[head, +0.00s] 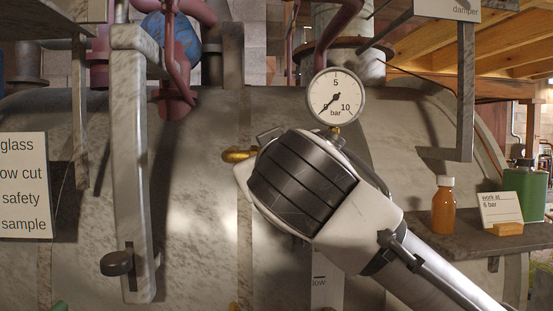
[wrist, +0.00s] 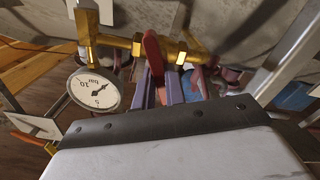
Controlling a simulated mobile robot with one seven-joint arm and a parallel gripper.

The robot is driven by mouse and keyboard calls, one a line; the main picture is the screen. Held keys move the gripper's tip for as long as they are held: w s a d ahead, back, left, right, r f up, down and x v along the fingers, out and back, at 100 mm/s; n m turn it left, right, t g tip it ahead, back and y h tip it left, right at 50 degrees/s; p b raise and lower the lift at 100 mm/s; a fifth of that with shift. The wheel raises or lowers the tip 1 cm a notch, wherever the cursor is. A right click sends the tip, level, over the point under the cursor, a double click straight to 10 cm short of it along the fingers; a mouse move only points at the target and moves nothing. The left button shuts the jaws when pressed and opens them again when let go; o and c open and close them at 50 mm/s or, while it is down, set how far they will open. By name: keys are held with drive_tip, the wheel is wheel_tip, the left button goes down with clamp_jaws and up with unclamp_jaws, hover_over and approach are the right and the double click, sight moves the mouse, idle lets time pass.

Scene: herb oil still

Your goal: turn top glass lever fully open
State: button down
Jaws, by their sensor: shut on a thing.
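In the wrist view, a red lever (wrist: 154,56) stands at a brass fitting (wrist: 115,41) of the boiler. My gripper (wrist: 160,82) reaches up to it, with its two fingers closed around the red lever. The lever's lower end is hidden between the fingers. In the head view, my wrist and forearm cover the lever and the fingers; only a brass end (head: 238,155) shows to the left of my wrist.
A pressure gauge (head: 335,97) stands just above my wrist, its needle near 0. A long pale lever arm (head: 133,180) hangs at the left beside a label board (head: 24,185).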

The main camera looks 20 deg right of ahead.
drive_tip(key=n, duration=1.3)
drive_tip(key=shift+a+f, duration=0.2)
drive_tip(key=shift+f, duration=0.05)
drive_tip(key=shift+n, duration=0.4)
drive_tip(key=c, duration=1.5)
unclamp_jaws()
drive_tip(key=shift+o, duration=0.2)
drive_tip(key=b+v, duration=0.4)
drive_tip(key=v, duration=0.9)
drive_tip(key=shift+s, duration=0.4)
drive_tip(key=shift+a, duration=0.1)
